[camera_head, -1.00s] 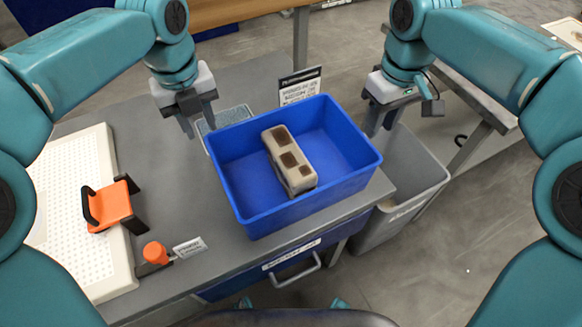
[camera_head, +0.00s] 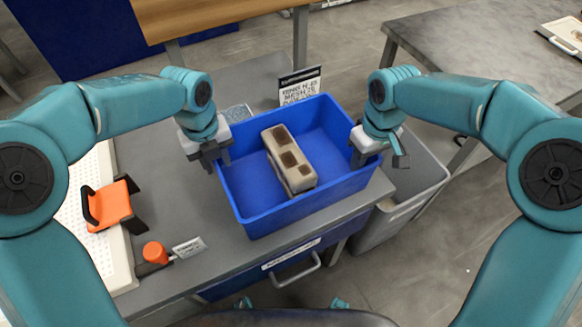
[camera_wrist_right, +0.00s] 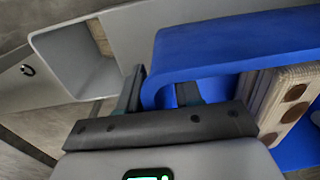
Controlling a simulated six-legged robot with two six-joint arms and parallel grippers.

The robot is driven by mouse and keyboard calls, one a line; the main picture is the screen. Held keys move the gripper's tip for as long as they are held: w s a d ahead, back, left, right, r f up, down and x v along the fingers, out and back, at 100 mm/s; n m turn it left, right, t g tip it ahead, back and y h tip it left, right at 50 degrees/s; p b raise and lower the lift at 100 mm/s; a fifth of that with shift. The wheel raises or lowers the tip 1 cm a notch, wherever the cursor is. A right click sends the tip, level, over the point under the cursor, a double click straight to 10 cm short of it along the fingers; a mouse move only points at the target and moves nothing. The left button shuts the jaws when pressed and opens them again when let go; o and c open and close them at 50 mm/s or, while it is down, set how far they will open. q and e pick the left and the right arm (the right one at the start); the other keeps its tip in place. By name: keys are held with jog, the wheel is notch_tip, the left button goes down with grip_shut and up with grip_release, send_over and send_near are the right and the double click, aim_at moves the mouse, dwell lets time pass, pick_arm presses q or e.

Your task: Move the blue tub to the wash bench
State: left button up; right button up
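The blue tub (camera_head: 255,222) sits upright on the grey workbench, near its right edge. A beige block with dark square recesses (camera_head: 290,160) lies inside it. My left gripper (camera_head: 217,163) is at the tub's left wall, its fingers apart, seemingly on either side of the rim. My right gripper (camera_head: 364,158) is at the right wall. In the right wrist view its open fingers (camera_wrist_right: 160,90) straddle the blue wall (camera_wrist_right: 225,48), one outside and one inside, with a gap visible. I cannot tell which bench is the wash bench.
The grey workbench (camera_head: 185,220) also holds a white perforated tray (camera_head: 72,235), an orange handled tool (camera_head: 112,205), an orange knob (camera_head: 155,253) and a sign (camera_head: 300,85). A grey bin (camera_head: 425,185) stands at right. Another grey table (camera_head: 450,45) and a wooden-topped table (camera_head: 200,15) stand behind.

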pick_arm(q)
grip_shut()
pick_arm(e)
grip_shut()
pick_arm(q)
jog(key=shift+w, duration=0.1)
pick_arm(e)
jog(key=shift+r, duration=0.1)
dwell(0.9)
